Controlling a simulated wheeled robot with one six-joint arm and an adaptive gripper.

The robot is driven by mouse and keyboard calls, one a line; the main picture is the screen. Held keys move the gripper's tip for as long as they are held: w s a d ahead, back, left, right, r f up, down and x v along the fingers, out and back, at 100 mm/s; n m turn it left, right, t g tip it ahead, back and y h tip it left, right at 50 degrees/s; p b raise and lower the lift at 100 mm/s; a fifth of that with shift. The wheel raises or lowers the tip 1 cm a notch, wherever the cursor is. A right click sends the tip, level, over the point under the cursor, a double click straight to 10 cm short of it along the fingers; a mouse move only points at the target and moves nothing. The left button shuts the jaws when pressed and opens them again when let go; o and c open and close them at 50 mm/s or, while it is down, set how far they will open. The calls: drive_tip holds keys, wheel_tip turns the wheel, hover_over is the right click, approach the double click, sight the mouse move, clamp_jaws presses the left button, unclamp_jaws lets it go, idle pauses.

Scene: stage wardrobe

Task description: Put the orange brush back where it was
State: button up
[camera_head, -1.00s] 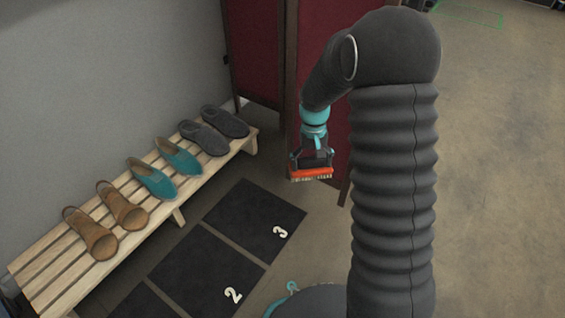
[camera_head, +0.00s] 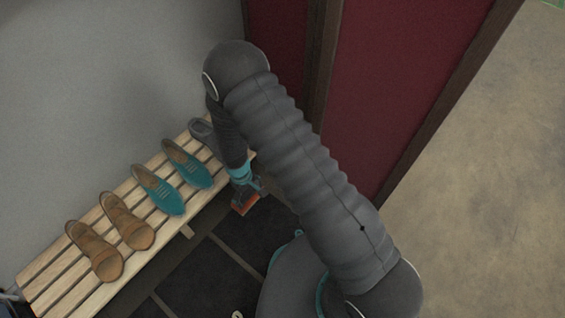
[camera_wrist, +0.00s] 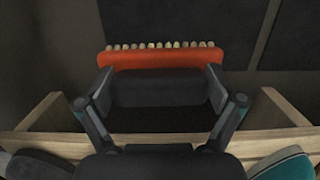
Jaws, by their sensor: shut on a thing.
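The orange brush (camera_head: 244,203) is in my gripper (camera_head: 246,192), near the right end of the slatted bench in the head view. In the wrist view the brush (camera_wrist: 160,60) lies across the picture, with a row of pale bristle tufts along its far edge. My gripper (camera_wrist: 160,88) is shut on the brush, with a dark part between the fingers. The brush appears just off the bench's front edge, above the dark floor mats; its exact height I cannot tell.
The wooden bench (camera_head: 75,275) holds brown shoes (camera_head: 128,220), teal shoes (camera_head: 188,163) and a dark pair (camera_head: 203,132) partly hidden by my arm. Dark floor mats (camera_head: 255,232) lie in front. A red folding screen (camera_head: 395,75) stands behind my arm.

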drive_tip(key=w+d+f, duration=0.1)
drive_tip(key=w+d, duration=0.3)
drive_tip(key=w, duration=0.1)
drive_tip(key=w+d, duration=0.4)
drive_tip(key=w, duration=0.1)
drive_tip(key=w+d+f, duration=0.1)
drive_tip(key=w+d, duration=0.2)
drive_tip(key=w, duration=0.1)
drive_tip(key=shift+w+d+f, duration=0.3)
drive_tip(key=shift+w+d, duration=0.1)
drive_tip(key=shift+f+b, duration=0.3)
drive_tip(key=shift+f, duration=1.55)
drive_tip(key=shift+w+d+f, duration=0.1)
drive_tip(key=shift+w+f, duration=0.05)
drive_tip(key=shift+f, duration=0.25)
drive_tip(key=shift+f, duration=0.2)
drive_tip(key=o, duration=1.2)
drive_tip(key=shift+r, duration=0.1)
